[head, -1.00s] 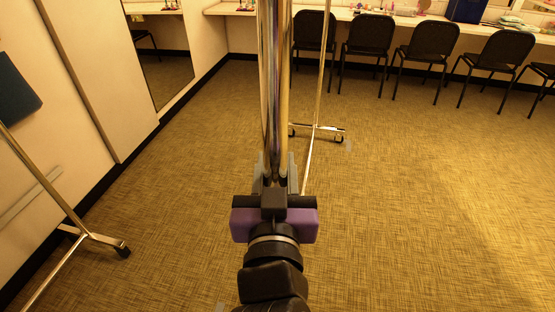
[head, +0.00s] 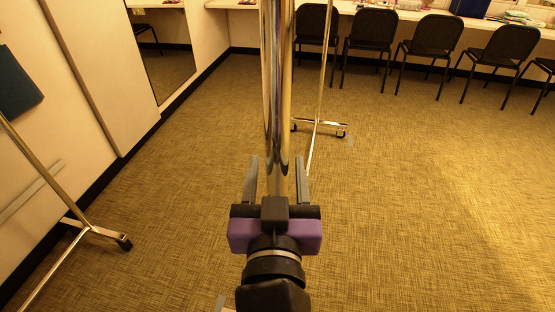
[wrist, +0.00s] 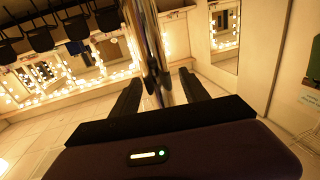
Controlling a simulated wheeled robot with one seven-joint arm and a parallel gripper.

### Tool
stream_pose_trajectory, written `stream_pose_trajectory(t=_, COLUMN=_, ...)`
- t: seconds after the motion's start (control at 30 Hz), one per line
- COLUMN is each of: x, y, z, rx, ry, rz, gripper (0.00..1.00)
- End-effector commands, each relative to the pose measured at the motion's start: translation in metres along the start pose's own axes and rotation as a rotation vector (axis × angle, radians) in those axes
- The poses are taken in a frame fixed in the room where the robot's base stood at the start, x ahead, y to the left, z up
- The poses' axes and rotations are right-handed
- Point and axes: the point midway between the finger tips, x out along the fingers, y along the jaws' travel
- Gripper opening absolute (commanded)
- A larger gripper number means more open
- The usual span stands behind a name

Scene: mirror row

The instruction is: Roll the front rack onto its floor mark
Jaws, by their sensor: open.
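The front rack is a chrome frame; its near upright (head: 277,90) rises in the middle of the head view. Its far foot with dark casters (head: 318,126) stands on the carpet beyond. My gripper (head: 277,172) is open, with one finger on each side of the near upright. The wrist view also shows the shiny upright (wrist: 146,40) between the spread fingers. A faint pale patch (head: 350,141) lies just right of the far foot, and another (head: 221,302) lies at the bottom edge; these may be parts of the floor mark. My gripper and arm hide the near foot.
Another chrome rack (head: 42,163) stands at the left by the wall, its caster foot reaching onto the carpet. Several black chairs (head: 370,40) line the counter at the back. A mirror (head: 160,50) is on the left wall. The carpet to the right is clear.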

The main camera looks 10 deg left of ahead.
Motion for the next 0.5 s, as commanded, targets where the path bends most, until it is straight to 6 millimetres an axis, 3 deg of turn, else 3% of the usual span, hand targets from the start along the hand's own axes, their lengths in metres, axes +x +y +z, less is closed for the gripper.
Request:
stream_pose_trajectory(t=0.2, x=-0.036, y=0.0, z=0.002, rx=0.0, ry=-0.002, rz=-0.001, gripper=0.53)
stream_pose_trajectory(t=0.5, x=-0.052, y=0.0, z=0.001, rx=0.0, ry=-0.002, rz=0.001, gripper=0.53)
